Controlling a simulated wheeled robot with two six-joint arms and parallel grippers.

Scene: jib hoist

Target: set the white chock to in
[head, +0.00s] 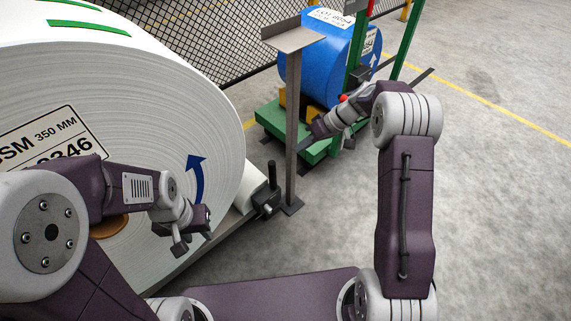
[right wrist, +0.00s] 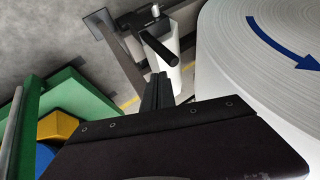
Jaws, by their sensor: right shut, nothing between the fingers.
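A grey post (head: 292,120) with a flat top stands between the lever and my right gripper. A blue roll (head: 325,60) sits on a green stand (head: 270,118) with yellow chocks (head: 284,98). A mesh fence (head: 215,40) runs behind. The floor at right is clear.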

